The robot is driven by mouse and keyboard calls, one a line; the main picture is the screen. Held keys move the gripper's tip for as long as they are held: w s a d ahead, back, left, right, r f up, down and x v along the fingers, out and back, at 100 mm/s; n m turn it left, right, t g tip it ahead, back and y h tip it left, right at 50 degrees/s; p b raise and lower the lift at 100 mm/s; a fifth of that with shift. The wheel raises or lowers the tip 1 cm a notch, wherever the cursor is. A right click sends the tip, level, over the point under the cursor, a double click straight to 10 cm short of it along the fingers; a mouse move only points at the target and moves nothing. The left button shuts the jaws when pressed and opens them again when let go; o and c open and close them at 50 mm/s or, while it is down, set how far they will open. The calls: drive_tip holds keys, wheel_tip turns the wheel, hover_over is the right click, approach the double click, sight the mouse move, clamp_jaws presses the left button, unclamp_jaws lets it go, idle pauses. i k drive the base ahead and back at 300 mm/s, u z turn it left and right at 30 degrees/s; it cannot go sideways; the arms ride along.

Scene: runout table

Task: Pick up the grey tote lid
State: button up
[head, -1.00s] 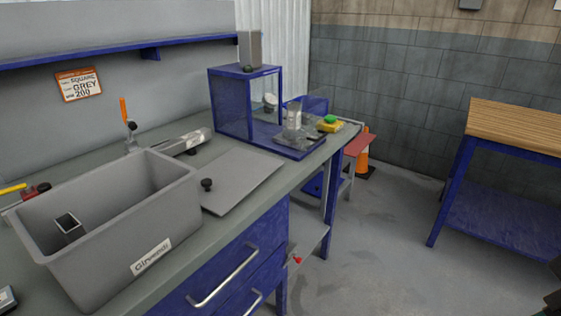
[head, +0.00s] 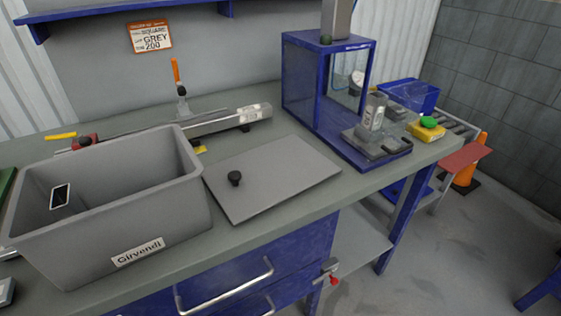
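The grey tote lid (head: 285,176) lies flat on the table, just right of the grey tote. It is a thin flat plate with a black knob (head: 234,178) near its left end. My gripper is not in view.
A blue frame press (head: 300,95) stands on the table behind and right of the lid. A long metal bar tool (head: 215,122) lies behind the tote and lid. The table's front edge (head: 300,208) runs close to the lid, above blue drawers (head: 240,262).

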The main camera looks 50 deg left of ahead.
sight(244, 185)
drive_tip(key=u, duration=0.35)
drive_tip(key=i, duration=0.65)
drive_tip(key=u, duration=1.15)
drive_tip(key=i, duration=0.55)
drive_tip(key=u, duration=0.55)
